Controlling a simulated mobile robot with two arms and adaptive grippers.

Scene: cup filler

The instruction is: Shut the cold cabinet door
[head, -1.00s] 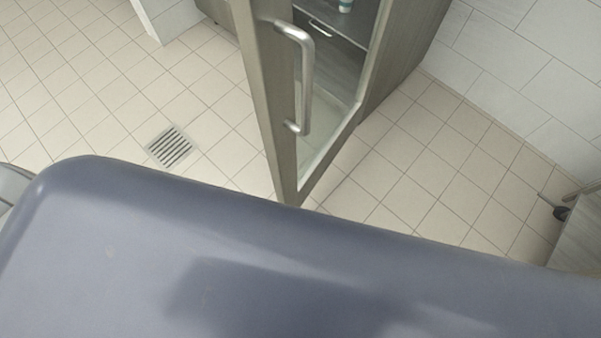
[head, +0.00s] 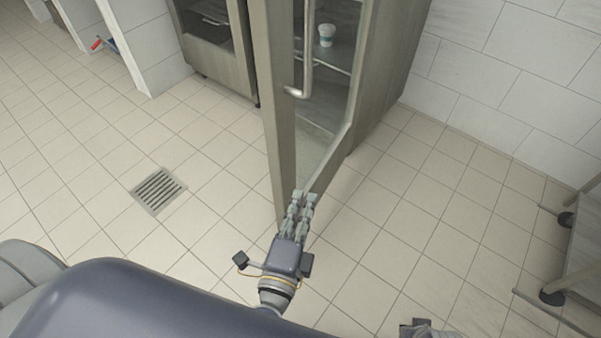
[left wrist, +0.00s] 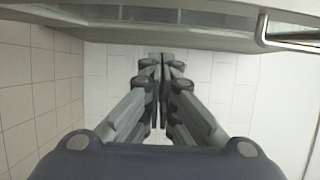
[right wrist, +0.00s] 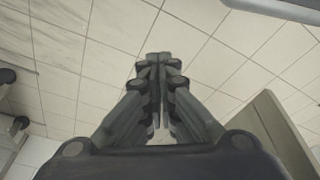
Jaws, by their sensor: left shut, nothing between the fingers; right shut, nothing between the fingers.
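The cold cabinet door (head: 272,110) stands open, swung out toward me, with a glass pane and a metal handle (head: 308,60). The cabinet (head: 385,85) is behind it at the right. My left gripper (head: 303,196) is shut and empty, by the door's lower end in the head view; I cannot tell whether it touches. In the left wrist view the fingers (left wrist: 160,65) are closed, below a panel, likely the door, with a handle (left wrist: 290,40) at right. My right gripper (right wrist: 160,65) is shut and empty over floor tiles; only a bit of that arm shows in the head view.
A white cup (head: 326,35) stands on a shelf inside the cabinet. A floor drain (head: 158,190) lies at the left. A wheeled rack (head: 580,240) stands at the right edge. Tiled floor on both sides of the door is clear.

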